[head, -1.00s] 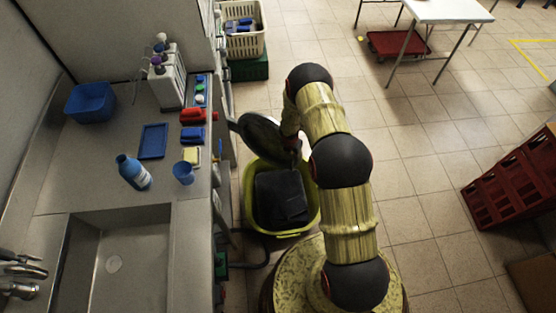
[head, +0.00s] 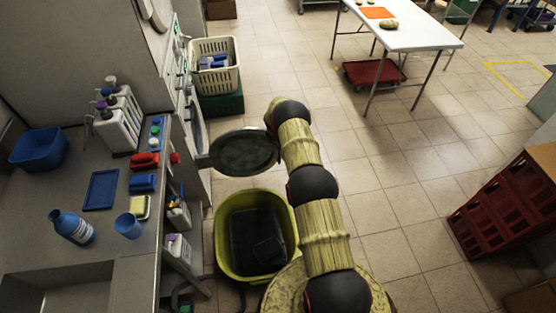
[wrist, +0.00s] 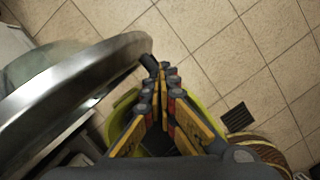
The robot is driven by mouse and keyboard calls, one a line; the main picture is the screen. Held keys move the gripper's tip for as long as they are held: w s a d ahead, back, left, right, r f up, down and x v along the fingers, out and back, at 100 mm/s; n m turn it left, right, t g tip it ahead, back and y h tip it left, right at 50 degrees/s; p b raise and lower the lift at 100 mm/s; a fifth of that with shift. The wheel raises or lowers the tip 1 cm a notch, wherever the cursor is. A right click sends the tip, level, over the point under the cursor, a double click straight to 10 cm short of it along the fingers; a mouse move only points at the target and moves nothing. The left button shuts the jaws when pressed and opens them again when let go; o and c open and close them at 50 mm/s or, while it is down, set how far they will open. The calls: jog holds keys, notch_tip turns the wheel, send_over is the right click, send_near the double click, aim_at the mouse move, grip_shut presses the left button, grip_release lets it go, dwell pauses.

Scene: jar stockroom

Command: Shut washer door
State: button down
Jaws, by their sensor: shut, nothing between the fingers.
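The washer door (head: 245,152) is a round dark glass disc with a rim. It stands open, sticking out from the white washer (head: 190,105) on the left. In the wrist view the door's grey metal rim (wrist: 80,72) fills the left side. My gripper (wrist: 163,66) is shut and empty. Its fingertips are beside the outer end of the rim, close to a small black piece (wrist: 149,62) there; I cannot tell if they touch. In the head view my fingers are hidden around the door's far side.
A yellow-green tub (head: 222,235) with dark contents stands below the door. A counter with bottles and a blue basin (head: 40,148) is at the left. A cream basket (head: 232,60) on a green crate stands behind. Red crates (head: 495,215) are at the right; the middle floor is clear.

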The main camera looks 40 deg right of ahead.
jog(key=shift+w+d+b, duration=0.45)
jog(key=shift+w+b, duration=0.05)
jog(key=shift+w, duration=0.2)
jog(key=shift+w+d+b, duration=0.4)
jog(key=shift+w+b, duration=0.1)
jog(key=shift+w, duration=0.2)
jog(key=shift+r, duration=0.1)
